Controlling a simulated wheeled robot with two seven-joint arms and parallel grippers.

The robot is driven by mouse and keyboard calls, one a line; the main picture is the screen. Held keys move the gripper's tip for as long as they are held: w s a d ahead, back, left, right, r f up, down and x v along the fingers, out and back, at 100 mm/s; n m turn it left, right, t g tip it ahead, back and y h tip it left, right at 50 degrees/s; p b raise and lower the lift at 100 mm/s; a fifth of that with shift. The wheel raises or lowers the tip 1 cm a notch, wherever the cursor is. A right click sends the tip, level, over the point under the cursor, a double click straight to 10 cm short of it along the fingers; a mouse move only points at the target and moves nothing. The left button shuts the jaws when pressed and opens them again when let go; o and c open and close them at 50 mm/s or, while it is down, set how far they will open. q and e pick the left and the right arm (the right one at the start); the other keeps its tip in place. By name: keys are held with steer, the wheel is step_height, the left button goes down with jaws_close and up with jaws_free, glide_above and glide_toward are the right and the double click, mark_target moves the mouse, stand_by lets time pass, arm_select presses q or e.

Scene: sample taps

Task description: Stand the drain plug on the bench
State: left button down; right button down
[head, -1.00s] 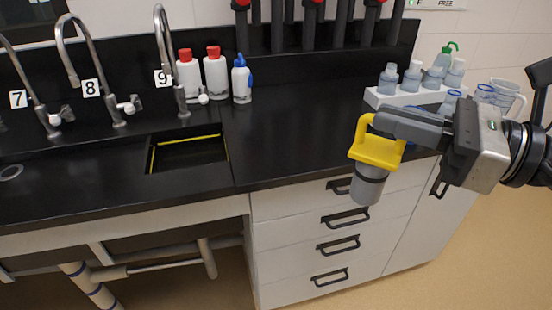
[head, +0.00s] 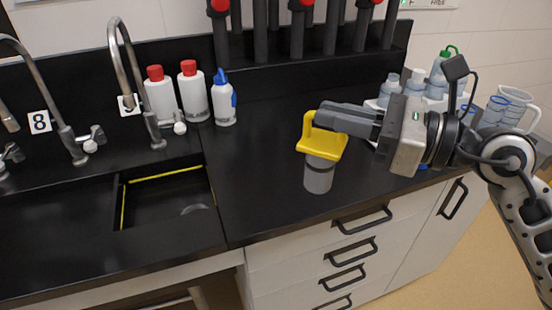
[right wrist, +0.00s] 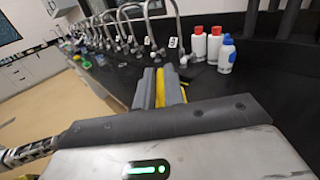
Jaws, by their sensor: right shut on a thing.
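The drain plug has a yellow handle and flange (head: 322,143) above a grey cylinder (head: 318,175). In the head view it is upright, over the black bench top (head: 265,170) near the front edge. I cannot tell whether its base touches the bench. My right gripper (head: 318,119) comes in from the right and is shut on the yellow handle. In the right wrist view the yellow handle (right wrist: 160,90) shows between the two grey fingers (right wrist: 158,84), and the cylinder is hidden. My left gripper is not in view.
A sink basin (head: 165,197) with a yellow rim line is left of the plug. Two red-capped bottles (head: 194,92) and a blue-topped bottle (head: 224,102) stand behind. A white tray (head: 375,104) of bottles is at the right. Drawers (head: 350,245) are below the edge.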

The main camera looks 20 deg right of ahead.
mark_target(311, 114)
steer(key=w+a, duration=0.1)
steer(key=w, duration=0.1)
steer(key=w+a+f+p, duration=0.1)
steer(key=shift+w+a+f, duration=0.15)
steer(key=shift+w, duration=0.25)
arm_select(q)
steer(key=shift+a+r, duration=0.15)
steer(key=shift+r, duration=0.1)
arm_select(e)
steer(key=w+a+f, duration=0.3)
steer(key=w+f, duration=0.1)
steer(key=f, duration=0.5)
steer(key=shift+w+f, duration=0.4)
steer(key=shift+f+b, duration=0.1)
steer(key=shift+b, duration=0.2)
steer(key=c, duration=1.5)
jaws_free()
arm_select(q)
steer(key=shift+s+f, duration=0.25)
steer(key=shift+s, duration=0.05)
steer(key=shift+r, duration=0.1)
